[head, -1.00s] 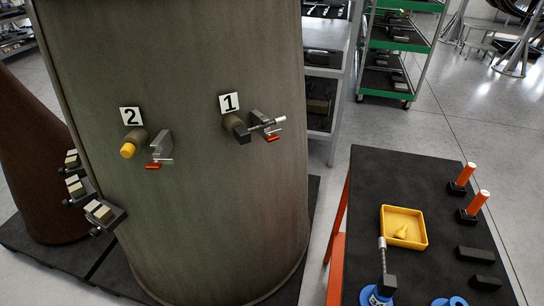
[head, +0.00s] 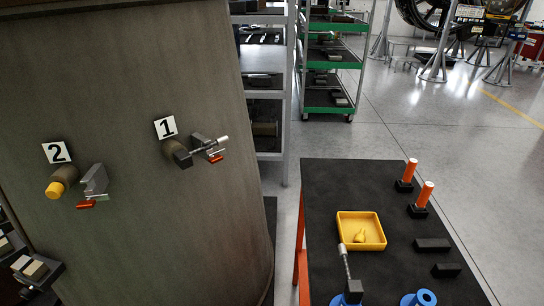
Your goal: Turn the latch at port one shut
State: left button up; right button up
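Port one (head: 174,147) sticks out of the big grey-brown casing (head: 130,220), just below the label "1" (head: 165,127). A dark block with a thin metal rod sits at its mouth. Its latch (head: 217,155) has a red-tipped handle and hangs on a grey bracket (head: 204,142) to the right of the port. The rod passes across the bracket; whether they touch I cannot tell. Port two (head: 64,176), with a yellow cap (head: 55,190), is to the left, with its own red-handled latch (head: 88,204). Neither of my grippers is in view.
A dark-topped table (head: 320,190) stands at the right, holding a yellow tray (head: 373,216), orange-handled pieces (head: 425,195), dark blocks and blue round items. A grey shelf (head: 262,80) and a green cart (head: 332,58) stand behind. The floor between casing and table is a narrow gap.

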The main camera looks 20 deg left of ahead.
aim_at(214, 158)
jog(key=k+j+z, duration=0.1)
jog(key=j+z, duration=0.2)
jog(key=k+j+z, duration=0.3)
jog(key=j+z, duration=0.3)
jog(key=k+j, duration=0.35)
